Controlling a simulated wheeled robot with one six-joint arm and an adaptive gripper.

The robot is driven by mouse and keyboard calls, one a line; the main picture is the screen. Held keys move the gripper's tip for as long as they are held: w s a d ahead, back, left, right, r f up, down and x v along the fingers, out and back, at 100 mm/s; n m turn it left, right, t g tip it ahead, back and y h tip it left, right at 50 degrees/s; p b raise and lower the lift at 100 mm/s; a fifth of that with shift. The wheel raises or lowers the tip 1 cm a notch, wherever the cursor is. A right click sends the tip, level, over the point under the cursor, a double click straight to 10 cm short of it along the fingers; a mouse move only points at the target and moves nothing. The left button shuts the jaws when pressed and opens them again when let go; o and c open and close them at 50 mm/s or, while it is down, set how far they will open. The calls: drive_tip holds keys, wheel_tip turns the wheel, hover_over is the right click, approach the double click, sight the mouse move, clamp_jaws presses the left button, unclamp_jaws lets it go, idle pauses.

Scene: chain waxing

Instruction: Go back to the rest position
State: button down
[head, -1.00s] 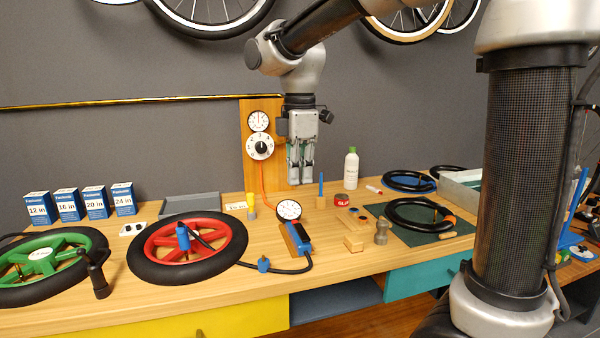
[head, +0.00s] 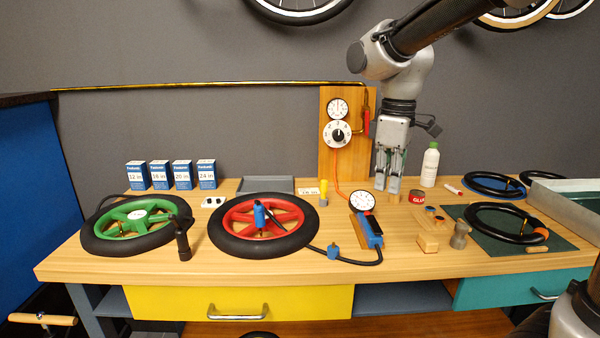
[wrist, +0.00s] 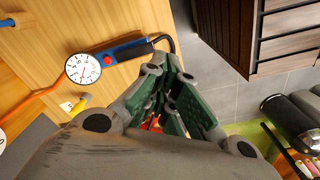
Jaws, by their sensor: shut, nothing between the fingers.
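My gripper (head: 386,188) hangs fingers-down over the back of the wooden bench, in front of the wall and to the right of the wooden dial board (head: 328,160). Its fingers are shut and nothing is held. In the wrist view my gripper (wrist: 165,120) shows its green-padded fingers, with the pump gauge (wrist: 84,68) on the bench to their left. In the head view the fingers partly cover a small wooden block behind them. I cannot tell the exact gap between the fingertips and the bench.
On the bench (head: 170,268) stand a green wheel (head: 130,217), a red wheel (head: 258,216), several blue boxes, a white bottle (head: 430,165), a red tin (head: 416,197) and a black tyre (head: 500,222) on a green mat. A grey tray (head: 265,185) lies at the back.

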drive_tip(key=s+d+m+t, duration=0.4)
drive_tip(key=s+d+m, duration=0.7)
drive_tip(key=s+d, duration=0.5)
drive_tip(key=shift+s+f, duration=0.3)
drive_tip(key=shift+s, duration=0.15)
